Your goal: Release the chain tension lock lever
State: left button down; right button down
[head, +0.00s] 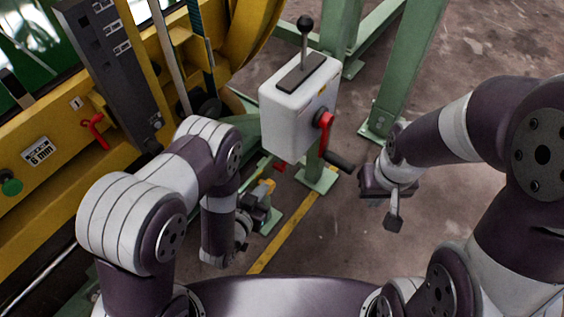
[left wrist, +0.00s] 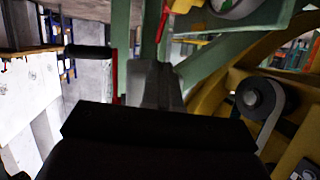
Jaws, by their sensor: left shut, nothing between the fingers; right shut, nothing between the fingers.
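The head view shows several red handles, and I cannot tell for certain which is the chain tension lock lever. A red lever (head: 95,130) sits on the yellow beam at the left. A red crank arm with a black handle (head: 338,162) is on the right side of a white box (head: 290,108). A ball-topped black lever (head: 304,38) stands upright on that box. My left gripper (left wrist: 160,122) is a dark shape low in the left wrist view; in the head view its fingers are hard to make out. My right gripper (head: 393,216) is shut and empty, right of and below the crank, apart from it.
The yellow beam (head: 45,190) with a green button (head: 12,187) runs along the left. Green posts (head: 405,70) stand behind the box. A small grey and yellow fitting (head: 262,197) is near my left wrist. Floor at right and beyond is open. The left wrist view shows the crank handle (left wrist: 88,51).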

pick_arm(q)
jog(key=b, duration=0.5)
send_near(280, 167)
jog(key=w+d, duration=0.1)
jog(key=w+d+r, duration=0.1)
jog(key=w, duration=0.1)
jog(key=w+d, duration=0.2)
jog(key=shift+w+r, duration=0.2)
jog(key=shift+w, duration=0.05)
jog(key=shift+w+d, duration=0.2)
jog(key=shift+w, duration=0.3)
jog(key=shift+w+d, duration=0.25)
jog(key=shift+r, duration=0.1)
